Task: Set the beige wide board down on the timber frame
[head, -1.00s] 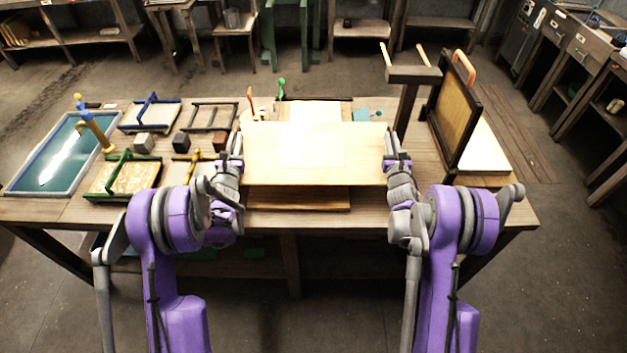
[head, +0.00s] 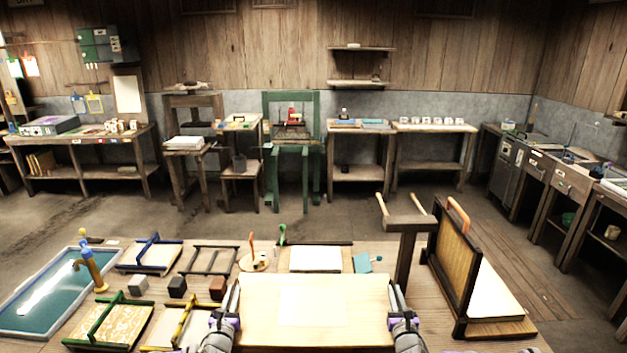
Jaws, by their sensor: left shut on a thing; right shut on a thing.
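The beige wide board (head: 362,318) is at the bottom centre of the head view, lying flat with a pale sheet (head: 312,303) on it. My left gripper (head: 234,298) is shut on its left edge. My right gripper (head: 394,298) is shut on its right edge. The board hides the bench under it. I cannot tell for sure which thing is the timber frame; a brown wooden frame (head: 193,98) stands at the back left beside a green frame (head: 266,135), both well away from the board.
A wooden post with pegs (head: 405,226) and an upright dark-framed panel (head: 452,265) stand close to the board's right. A blue tray (head: 45,300) and several small frames lie left on the bench (head: 225,262). Open floor (head: 120,220) lies beyond the bench.

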